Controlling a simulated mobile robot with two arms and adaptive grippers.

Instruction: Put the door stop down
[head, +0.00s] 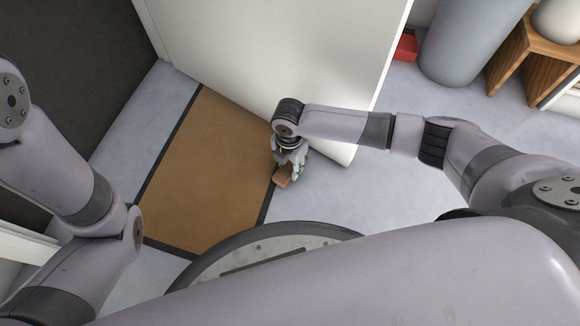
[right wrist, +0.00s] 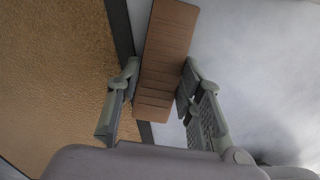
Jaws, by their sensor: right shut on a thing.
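The door stop (head: 282,176) is a brown wedge with ridges across its face. In the right wrist view the door stop (right wrist: 168,55) lies between the two fingers, its far end reaching past them. My right gripper (head: 289,170) is shut on it, low beside the mat's right border and near the white door's lower edge. The fingers of the right gripper (right wrist: 160,82) show on both sides of the wedge. I cannot tell whether the wedge touches the floor. My left arm shows at the left of the head view, but its gripper is out of view.
A tan mat (head: 205,165) with a dark border lies left of the door stop. A white door panel (head: 280,50) stands behind. The grey floor (head: 345,200) to the right is clear. A red box (head: 405,47), a grey bin (head: 465,45) and a wooden stand (head: 520,60) are at the far right.

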